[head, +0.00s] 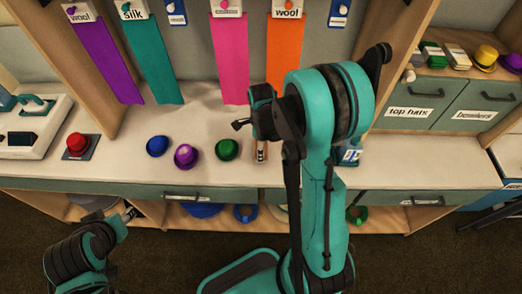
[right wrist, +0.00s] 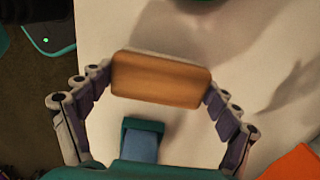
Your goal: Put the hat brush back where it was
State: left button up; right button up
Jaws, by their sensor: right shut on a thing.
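The hat brush, a wooden block with rounded corners (right wrist: 161,79), is held between the two fingers of my right gripper (right wrist: 159,84) in the right wrist view. White tabletop (right wrist: 100,25) lies beneath it; I cannot tell whether the brush touches it. In the head view my right arm hides most of that gripper and the brush, to the right of a green hat (head: 227,149). My left gripper (head: 131,213) is low at the left, small and dark, in front of the counter; its jaw opening is unclear.
A purple hat (head: 186,156) and a blue hat (head: 157,146) stand left of the green one. A blue-labelled item (head: 350,154) stands right of my arm. A red button (head: 77,144) is at the left. Ribbons, including orange (head: 285,50), hang behind.

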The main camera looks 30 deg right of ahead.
notch_tip(320, 180, down, 3)
jog(key=shift+r+b, duration=0.2)
jog(key=shift+b, duration=0.1)
jog(key=shift+w+r, duration=0.1)
jog(key=shift+f, duration=0.2)
jog(key=o, duration=0.9)
jog(key=shift+r, duration=0.1)
